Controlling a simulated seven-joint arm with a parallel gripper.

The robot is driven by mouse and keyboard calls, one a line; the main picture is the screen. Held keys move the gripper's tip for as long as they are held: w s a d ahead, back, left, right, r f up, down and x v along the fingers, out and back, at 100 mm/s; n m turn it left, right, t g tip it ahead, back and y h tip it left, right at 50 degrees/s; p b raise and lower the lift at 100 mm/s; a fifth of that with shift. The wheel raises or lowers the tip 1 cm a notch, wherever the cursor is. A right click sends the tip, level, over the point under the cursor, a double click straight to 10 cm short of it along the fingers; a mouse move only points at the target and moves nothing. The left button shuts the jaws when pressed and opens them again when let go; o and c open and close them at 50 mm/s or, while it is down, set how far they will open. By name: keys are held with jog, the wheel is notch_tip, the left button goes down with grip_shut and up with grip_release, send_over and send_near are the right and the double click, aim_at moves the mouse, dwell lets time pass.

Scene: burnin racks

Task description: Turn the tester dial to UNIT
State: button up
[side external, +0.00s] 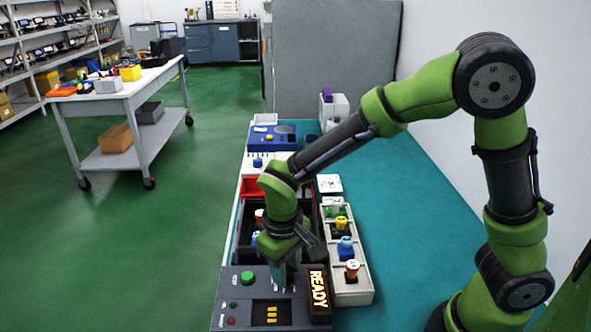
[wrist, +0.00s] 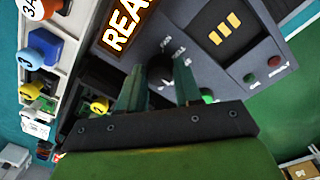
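The tester (side external: 238,312) is a dark grey panel at the front of the bench, with a lit READY sign (side external: 317,289). The dial (wrist: 162,84) is dark, with small white marks and lettering around it in the wrist view; its setting is too small to read. My gripper (side external: 285,282) points down at the panel, and hides the dial in the side view. In the wrist view my gripper (wrist: 160,66) has its two green fingers apart, with the dial between them. I cannot tell whether they touch it.
A green button (side external: 247,278) and a display with yellow bars (side external: 271,313) are on the panel. The teal bench top (side external: 400,225) is clear to the right.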

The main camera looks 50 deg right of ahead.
grip_shut()
jog(key=shift+m, duration=0.3)
jog(key=m, duration=0.3)
jog(key=shift+m, duration=2.1)
jog(key=o, duration=0.5)
grip_release()
jog(key=shift+r, duration=0.15)
